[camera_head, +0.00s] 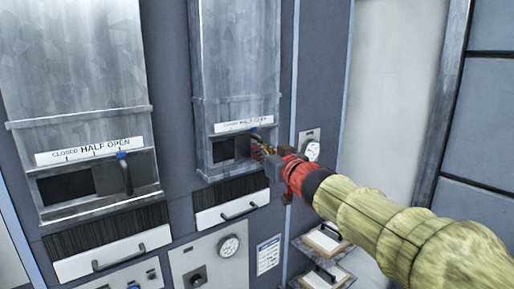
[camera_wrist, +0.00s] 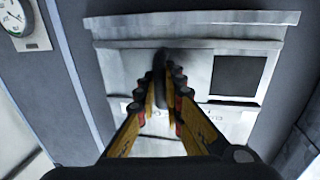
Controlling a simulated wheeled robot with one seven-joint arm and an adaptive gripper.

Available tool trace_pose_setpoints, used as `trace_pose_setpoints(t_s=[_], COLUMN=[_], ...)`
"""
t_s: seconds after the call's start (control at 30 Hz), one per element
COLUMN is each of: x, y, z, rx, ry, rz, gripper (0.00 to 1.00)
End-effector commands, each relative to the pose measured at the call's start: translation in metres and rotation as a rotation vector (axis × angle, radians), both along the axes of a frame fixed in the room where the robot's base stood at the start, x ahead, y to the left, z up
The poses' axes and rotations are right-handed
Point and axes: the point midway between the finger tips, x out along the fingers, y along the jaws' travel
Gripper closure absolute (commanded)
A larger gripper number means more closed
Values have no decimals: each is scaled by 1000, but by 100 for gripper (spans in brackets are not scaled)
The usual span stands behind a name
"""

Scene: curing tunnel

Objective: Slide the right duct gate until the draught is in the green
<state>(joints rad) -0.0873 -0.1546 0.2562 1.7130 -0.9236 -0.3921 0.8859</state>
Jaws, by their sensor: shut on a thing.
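The right duct (camera_head: 238,55) is a grey metal box with a sliding gate at its lower front. The gate's dark upright handle (camera_wrist: 160,70) stands between my fingers. My gripper (camera_head: 262,150) is shut on this handle; its yellow-and-black fingers also show in the wrist view (camera_wrist: 168,78). A dark square opening (camera_head: 223,151) shows left of the handle. The white scale strip (camera_head: 240,124) and a blue pointer (camera_head: 254,131) sit above it. A round white gauge (camera_head: 312,150) is right of the duct. It shows a green patch in the wrist view (camera_wrist: 14,18); its needle reading is unclear.
The left duct (camera_head: 75,60) has a similar gate with a free black handle (camera_head: 125,175). Below the right duct are a drawer (camera_head: 225,212) and a panel with another gauge (camera_head: 229,246). Clipboards (camera_head: 325,238) sit on shelves beneath my arm.

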Motion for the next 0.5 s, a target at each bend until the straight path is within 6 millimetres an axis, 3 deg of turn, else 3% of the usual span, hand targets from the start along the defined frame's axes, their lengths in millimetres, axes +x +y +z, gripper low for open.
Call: trace_pose_setpoints(t_s=[0.1,0.13,0.23,0.5], x=[0,0,0,-1], y=[0,0,0,0], z=[-1,-1,-1,0], rx=[0,0,0,0], ry=[1,1,1,0], rz=[-1,0,0,0], gripper=[100,89,84,84])
